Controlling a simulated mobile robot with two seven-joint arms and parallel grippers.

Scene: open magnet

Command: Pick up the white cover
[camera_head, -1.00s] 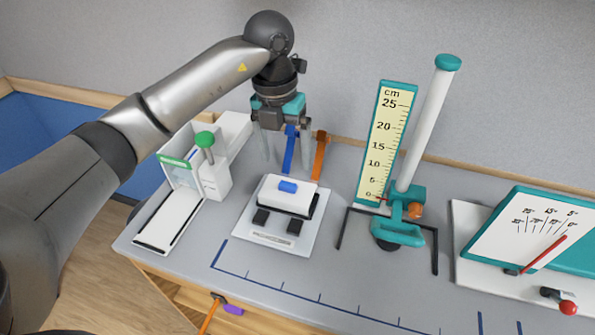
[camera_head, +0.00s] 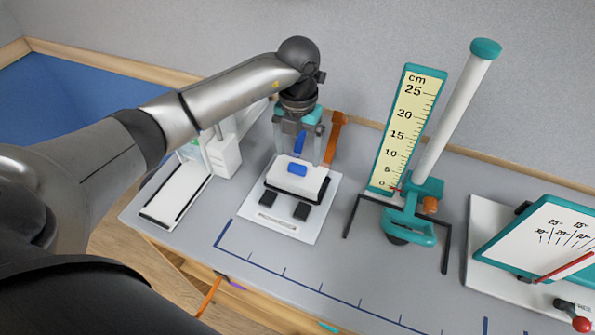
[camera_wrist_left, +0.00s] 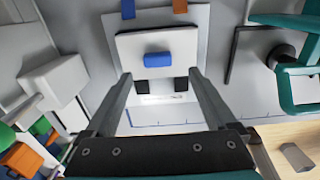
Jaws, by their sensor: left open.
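The white cover (camera_head: 310,183) is a white block with a blue knob (camera_head: 297,169) on top. It sits on a dark base on a white board (camera_head: 263,219). In the left wrist view the cover (camera_wrist_left: 184,44) and its blue knob (camera_wrist_left: 158,61) lie between and just beyond the fingertips. My left gripper (camera_head: 304,158) is open and empty, pointing down at the cover's far side, with its fingers spread to either side of the knob. In the left wrist view the gripper (camera_wrist_left: 160,76) also shows open. Contact with the cover cannot be told. My right gripper is not in view.
A white device with a pale tray (camera_head: 178,200) stands left of the board. A blue post (camera_head: 300,143) and an orange post (camera_head: 334,138) rise behind the cover. A cm scale (camera_head: 407,130) and white tube (camera_head: 455,115) stand to the right. The grey tabletop in front is mostly clear.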

